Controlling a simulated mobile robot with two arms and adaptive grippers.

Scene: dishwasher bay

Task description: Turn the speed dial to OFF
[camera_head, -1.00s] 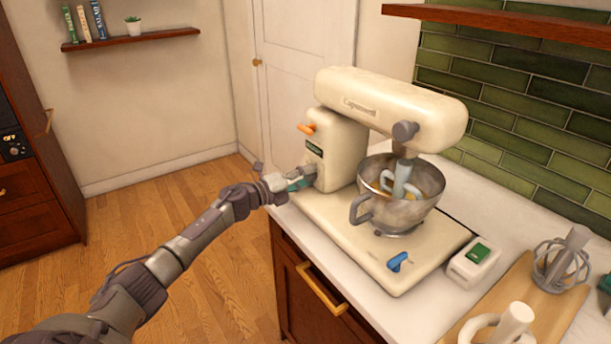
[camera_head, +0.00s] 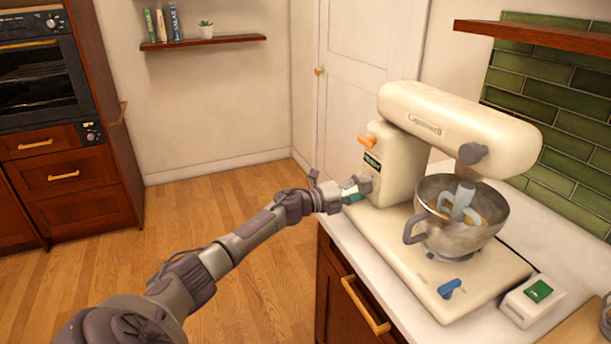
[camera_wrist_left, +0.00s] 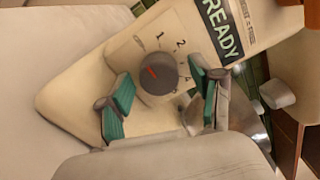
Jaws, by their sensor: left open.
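The cream stand mixer (camera_head: 450,115) stands on the counter with its bowl (camera_head: 462,235) under the head. In the left wrist view the dark round speed dial (camera_wrist_left: 158,74) has numerals above and to its right. Its red pointer slants to the upper left; the small mark on that side is too blurred to read. My left gripper (camera_wrist_left: 160,95) is open, with one green-padded finger on each side of the dial; I cannot tell whether they touch it. In the head view my left gripper (camera_head: 354,189) is at the mixer's column, and the dial is hidden there. My right gripper is not in view.
A green READY panel (camera_wrist_left: 222,30) is beside the dial. An orange lever (camera_head: 367,141) is on the column and a blue lever (camera_head: 449,288) on the mixer base. A white box with a green top (camera_head: 532,299) stands to the right. The floor (camera_head: 240,270) at left is clear.

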